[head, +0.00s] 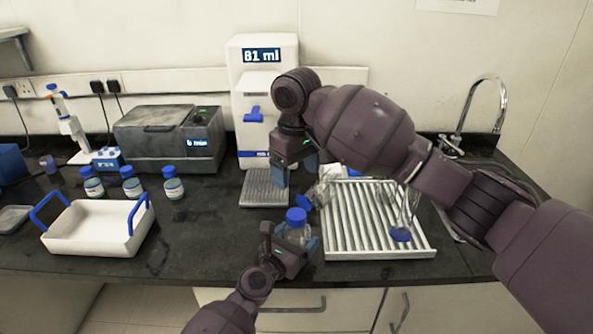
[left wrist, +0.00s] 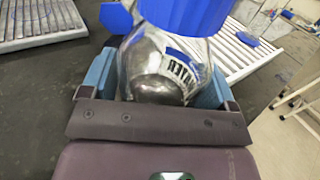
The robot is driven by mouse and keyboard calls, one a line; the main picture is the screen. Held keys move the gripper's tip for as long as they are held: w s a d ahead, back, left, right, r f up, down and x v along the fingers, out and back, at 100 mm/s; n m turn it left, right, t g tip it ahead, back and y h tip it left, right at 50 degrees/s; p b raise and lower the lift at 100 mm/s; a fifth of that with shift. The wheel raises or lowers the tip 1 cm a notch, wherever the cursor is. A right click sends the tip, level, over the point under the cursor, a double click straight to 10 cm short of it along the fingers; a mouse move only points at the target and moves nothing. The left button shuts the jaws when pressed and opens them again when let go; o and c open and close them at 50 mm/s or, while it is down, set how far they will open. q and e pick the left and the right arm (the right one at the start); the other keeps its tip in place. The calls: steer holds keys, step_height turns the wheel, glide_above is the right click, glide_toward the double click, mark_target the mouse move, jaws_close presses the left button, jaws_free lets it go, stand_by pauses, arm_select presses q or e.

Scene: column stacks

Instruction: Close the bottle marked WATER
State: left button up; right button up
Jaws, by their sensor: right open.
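The bottle marked WATER (head: 301,235) is a clear bottle at the counter's front, left of the drying rack. It also shows in the left wrist view (left wrist: 150,68), with part of its label legible. My left gripper (head: 288,247) is shut around its body. A blue cap (head: 296,215) sits on the bottle's mouth and fills the top of the left wrist view (left wrist: 185,14); I cannot tell how tight it is. My right gripper (head: 296,170) is open and empty, above and behind the bottle, apart from the cap.
A ribbed drying rack (head: 375,245) with glassware stands to the right; a second blue cap (head: 304,202) shows near its left edge. A white tray with blue handles (head: 92,228) and several capped bottles (head: 174,186) are left. A dispenser (head: 265,85) stands behind. Counter between tray and bottle is clear.

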arm_select(q)
steer(key=shift+o, duration=1.4)
steer(key=v, duration=1.1)
steer(key=shift+p, duration=0.45)
steer(key=shift+w, duration=0.1)
